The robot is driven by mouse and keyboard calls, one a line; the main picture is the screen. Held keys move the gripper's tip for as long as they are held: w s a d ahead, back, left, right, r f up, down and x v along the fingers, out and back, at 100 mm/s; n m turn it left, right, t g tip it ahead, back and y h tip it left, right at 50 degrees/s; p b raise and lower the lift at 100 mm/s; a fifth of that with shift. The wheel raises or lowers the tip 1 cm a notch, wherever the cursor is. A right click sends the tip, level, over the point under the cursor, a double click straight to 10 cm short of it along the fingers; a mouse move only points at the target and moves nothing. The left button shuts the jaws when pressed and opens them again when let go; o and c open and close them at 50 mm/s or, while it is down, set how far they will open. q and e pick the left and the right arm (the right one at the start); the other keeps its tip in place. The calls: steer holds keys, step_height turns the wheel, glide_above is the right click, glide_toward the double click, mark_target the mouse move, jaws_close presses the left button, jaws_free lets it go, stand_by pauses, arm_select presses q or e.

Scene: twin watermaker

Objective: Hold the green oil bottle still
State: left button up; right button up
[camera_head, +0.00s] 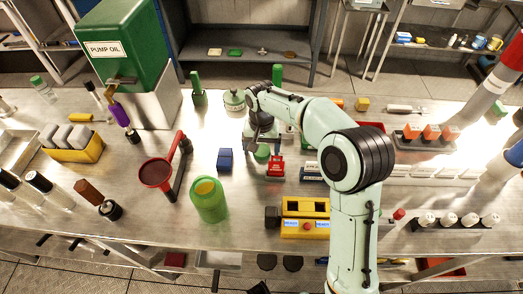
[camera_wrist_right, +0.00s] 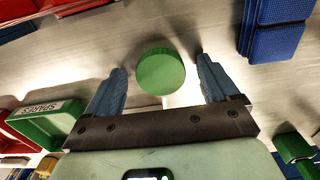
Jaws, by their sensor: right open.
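My right gripper (camera_head: 262,140) points down over the middle of the bench, and its open fingers also show in the right wrist view (camera_wrist_right: 162,85). Between the fingers is a round green top (camera_wrist_right: 160,72), with a gap on each side. In the head view a green top (camera_head: 262,154) shows just below the gripper; its body is hidden, so I cannot tell if it is the oil bottle. Slim green bottles stand at the back, one left (camera_head: 198,90) and one behind my arm (camera_head: 277,76). My left gripper is not in view.
A blue block (camera_head: 225,160) and a red object (camera_head: 276,166) are close to the gripper. A green jar (camera_head: 209,200) and a yellow box (camera_head: 305,218) stand nearer the front. A green PUMP OIL tank (camera_head: 125,45) stands back left. A green SPARES bin (camera_wrist_right: 45,125) is beside the gripper.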

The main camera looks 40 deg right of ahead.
mark_target(261, 151)
steer(key=shift+c, duration=0.3)
steer(key=c, duration=1.1)
steer(key=shift+o, duration=0.2)
steer(key=shift+r, duration=0.15)
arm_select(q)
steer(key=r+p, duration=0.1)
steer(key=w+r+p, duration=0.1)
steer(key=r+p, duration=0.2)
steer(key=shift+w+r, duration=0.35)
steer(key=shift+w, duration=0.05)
arm_select(e)
step_height(261, 151, up, 20)
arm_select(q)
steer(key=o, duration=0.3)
